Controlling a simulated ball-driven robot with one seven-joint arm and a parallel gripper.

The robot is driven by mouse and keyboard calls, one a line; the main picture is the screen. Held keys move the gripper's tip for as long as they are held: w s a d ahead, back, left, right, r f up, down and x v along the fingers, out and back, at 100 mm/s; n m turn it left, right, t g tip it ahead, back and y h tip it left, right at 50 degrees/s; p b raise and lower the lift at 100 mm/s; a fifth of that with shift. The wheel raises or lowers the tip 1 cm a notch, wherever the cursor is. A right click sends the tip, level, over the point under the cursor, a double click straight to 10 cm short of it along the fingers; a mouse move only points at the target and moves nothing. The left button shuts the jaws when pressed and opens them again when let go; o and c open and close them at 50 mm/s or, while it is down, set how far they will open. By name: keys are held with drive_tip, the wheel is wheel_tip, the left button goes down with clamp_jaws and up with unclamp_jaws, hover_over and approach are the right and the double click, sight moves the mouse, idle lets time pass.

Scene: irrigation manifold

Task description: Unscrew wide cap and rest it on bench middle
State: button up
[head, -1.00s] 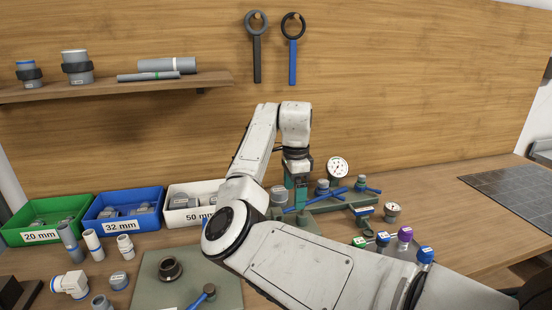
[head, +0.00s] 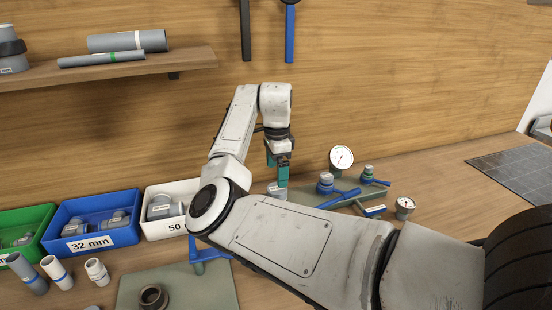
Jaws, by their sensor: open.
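My gripper (head: 277,172), with teal fingers, is open and points down at the back of the bench, in front of the wooden wall. A grey wide cap (head: 274,190) shows just below the fingers, at the left end of the manifold. My arm hides its lower part, and I cannot tell whether the fingers touch it. The manifold's green-grey base (head: 312,192) carries smaller grey caps and blue-handled valves to the right. Much of the middle of the bench (head: 262,290) is behind my arm.
A white gauge (head: 341,158) stands behind the manifold, a smaller gauge (head: 405,206) at its right. A blue bin (head: 92,222) and a white bin (head: 168,208) stand left. A dark ring fitting (head: 152,297) lies on a green mat (head: 220,288).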

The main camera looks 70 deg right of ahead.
sight(277, 189)
wheel_tip(277, 189, down, 8)
drive_tip(key=shift+r+p, duration=0.2)
drive_tip(key=shift+p, duration=0.15)
drive_tip(key=shift+c, duration=0.4)
drive_tip(key=c, duration=1.1)
drive_tip(key=shift+r+n+p, duration=0.15)
drive_tip(key=shift+n+p, duration=0.35)
drive_tip(key=shift+p, duration=0.15)
drive_tip(key=shift+n+p, duration=1.1)
drive_tip(key=shift+p, duration=0.05)
drive_tip(key=shift+n+p, duration=0.4)
drive_tip(key=shift+n, duration=0.2)
